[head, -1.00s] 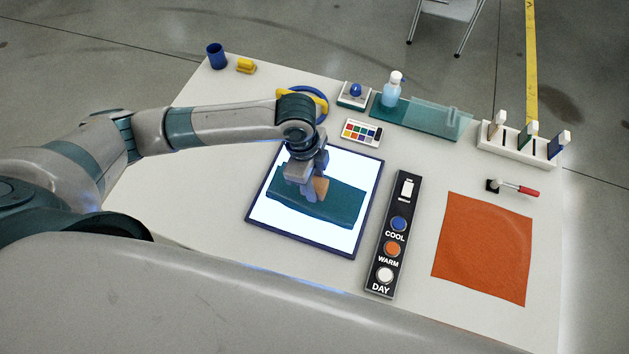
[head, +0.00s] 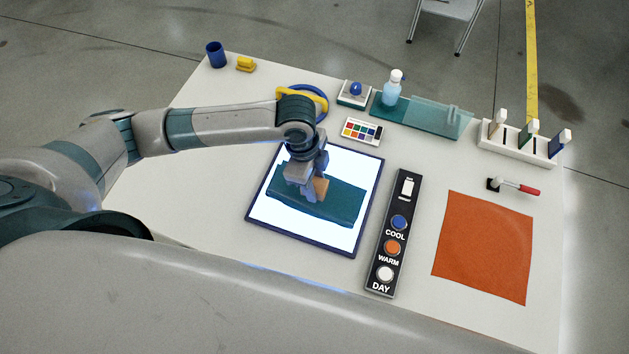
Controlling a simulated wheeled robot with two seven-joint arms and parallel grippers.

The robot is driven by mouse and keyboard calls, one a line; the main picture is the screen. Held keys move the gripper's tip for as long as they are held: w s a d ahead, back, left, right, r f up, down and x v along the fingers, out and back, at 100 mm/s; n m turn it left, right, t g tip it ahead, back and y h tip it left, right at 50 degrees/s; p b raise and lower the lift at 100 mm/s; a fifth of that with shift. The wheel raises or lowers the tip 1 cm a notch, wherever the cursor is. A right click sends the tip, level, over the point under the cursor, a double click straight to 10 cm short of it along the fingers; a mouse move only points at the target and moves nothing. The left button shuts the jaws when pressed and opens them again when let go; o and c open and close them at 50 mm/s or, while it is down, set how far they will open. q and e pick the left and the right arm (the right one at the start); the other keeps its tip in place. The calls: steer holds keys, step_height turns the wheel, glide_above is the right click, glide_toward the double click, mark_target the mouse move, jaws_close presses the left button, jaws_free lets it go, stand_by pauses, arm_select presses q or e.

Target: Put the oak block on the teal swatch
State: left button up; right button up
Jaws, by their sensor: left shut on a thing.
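The teal swatch (head: 340,201) lies on a bright white light panel (head: 350,165) with a dark frame, left of the table's middle. My left gripper (head: 312,190) points down over the swatch and is shut on the oak block (head: 321,187). The block is small and tan, and the fingers partly hide it. Its lower end is at or very near the swatch; I cannot tell whether it touches. My right gripper is not in view.
Right of the panel are a black control strip (head: 404,205) with COOL, WARM and DAY buttons, and an orange swatch (head: 485,245).

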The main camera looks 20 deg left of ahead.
arm_select(q)
steer(key=shift+f, duration=0.25)
steer(key=shift+f, duration=0.4)
stand_by(0.8)
steer(key=o, duration=1.1)
steer(key=shift+o, duration=0.2)
steer(key=shift+r, duration=0.1)
steer(key=shift+r+b, duration=0.4)
step_height(320, 180, up, 16)
steer(key=a+b, duration=0.2)
steer(key=b, duration=0.1)
steer(key=shift+a+r, duration=0.15)
steer(key=shift+a, duration=0.15)
